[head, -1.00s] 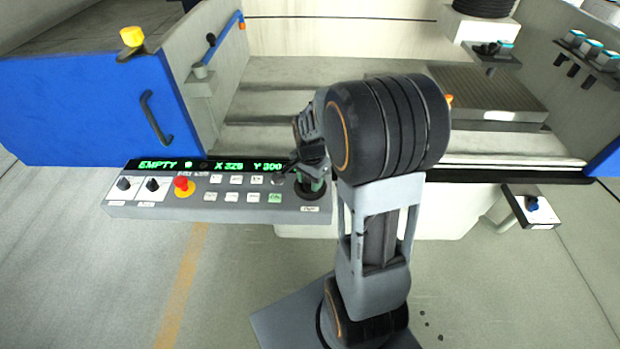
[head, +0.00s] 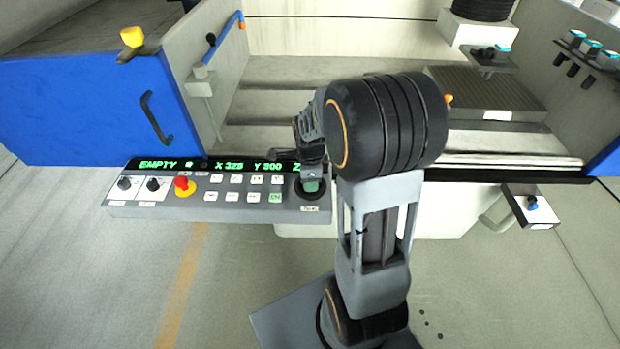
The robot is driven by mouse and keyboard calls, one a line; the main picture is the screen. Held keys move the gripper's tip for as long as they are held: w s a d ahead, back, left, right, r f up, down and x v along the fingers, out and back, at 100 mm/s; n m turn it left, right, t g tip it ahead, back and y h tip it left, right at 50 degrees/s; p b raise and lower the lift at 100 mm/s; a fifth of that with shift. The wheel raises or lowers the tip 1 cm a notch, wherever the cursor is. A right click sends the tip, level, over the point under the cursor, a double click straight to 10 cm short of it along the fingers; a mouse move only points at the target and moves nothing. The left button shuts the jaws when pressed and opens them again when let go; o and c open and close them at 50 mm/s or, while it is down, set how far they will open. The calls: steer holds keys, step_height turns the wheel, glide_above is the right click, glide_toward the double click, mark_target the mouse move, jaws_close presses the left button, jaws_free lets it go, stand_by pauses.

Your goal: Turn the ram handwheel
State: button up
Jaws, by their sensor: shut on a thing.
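The ram handwheel (head: 312,196) is a small round black knob at the right end of the grey control panel, above a small label. My gripper (head: 311,180) reaches down onto it from above and is shut on it. Green shows between the fingers and the dark wheel; I cannot tell if it belongs to the fingers or the wheel. My wrist and forearm hide the area just right of the wheel.
The control panel (head: 218,211) carries a red emergency button (head: 183,185), several push buttons, two black knobs and a green display (head: 210,165) reading EMPTY, X and Y. A blue door (head: 85,110) stands left. A small bracket with a blue knob (head: 532,203) juts out right.

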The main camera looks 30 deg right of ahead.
steer(key=shift+m, duration=0.6)
steer(key=o, duration=0.9)
steer(key=shift+r, duration=0.1)
step_height(320, 180, up, 14)
steer(key=shift+f+p, duration=0.2)
steer(key=shift+p, duration=0.25)
